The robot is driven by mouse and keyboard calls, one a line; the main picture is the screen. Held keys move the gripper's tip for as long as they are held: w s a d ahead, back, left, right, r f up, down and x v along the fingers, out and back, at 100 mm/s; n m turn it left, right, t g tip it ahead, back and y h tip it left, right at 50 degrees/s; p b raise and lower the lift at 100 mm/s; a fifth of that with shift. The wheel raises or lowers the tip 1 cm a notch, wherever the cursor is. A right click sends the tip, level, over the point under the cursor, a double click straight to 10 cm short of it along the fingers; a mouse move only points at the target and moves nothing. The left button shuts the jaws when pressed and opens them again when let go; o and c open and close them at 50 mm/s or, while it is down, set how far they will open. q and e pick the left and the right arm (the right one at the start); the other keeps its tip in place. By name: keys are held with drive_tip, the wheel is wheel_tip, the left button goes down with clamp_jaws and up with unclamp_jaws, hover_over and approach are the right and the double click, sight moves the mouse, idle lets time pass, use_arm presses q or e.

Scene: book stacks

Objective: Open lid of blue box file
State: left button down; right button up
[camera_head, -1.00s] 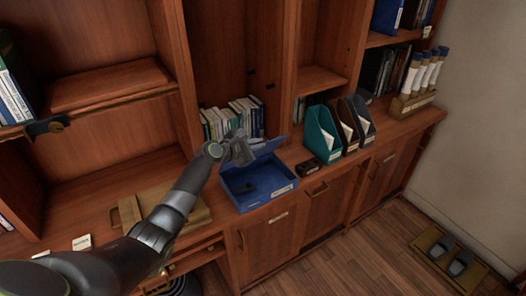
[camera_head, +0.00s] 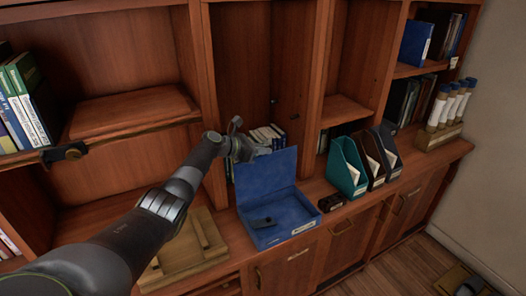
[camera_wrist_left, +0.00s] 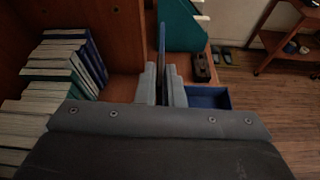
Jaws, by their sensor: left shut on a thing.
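The blue box file stands on the wooden counter with its lid (camera_head: 268,172) raised at the back, close to upright. Its open tray (camera_head: 303,222) faces the front and holds a small dark item (camera_head: 262,223). My left gripper (camera_head: 243,150) is at the upper left edge of the lid. In the left wrist view, my left gripper (camera_wrist_left: 163,88) is shut on the lid (camera_wrist_left: 161,45), which shows edge-on between the fingers. Part of the blue tray (camera_wrist_left: 208,98) shows to the right of the fingers there. My right gripper is in neither view.
A teal magazine file (camera_head: 346,170) and two darker ones stand right of the box, with a small dark object (camera_head: 331,202) in front. A wooden board (camera_head: 190,250) lies on the left of the counter. Books (camera_head: 268,134) stand behind the lid.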

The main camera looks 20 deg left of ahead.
use_arm(q)
drive_tip(key=shift+w+a, duration=0.1)
drive_tip(key=shift+a, duration=0.15)
drive_tip(key=c, duration=1.6)
unclamp_jaws()
drive_tip(key=shift+w+f, duration=0.1)
drive_tip(key=shift+f, duration=0.05)
wheel_tip(320, 180, up, 10)
drive_tip(key=shift+r+b, duration=0.1)
drive_tip(key=shift+b, duration=0.35)
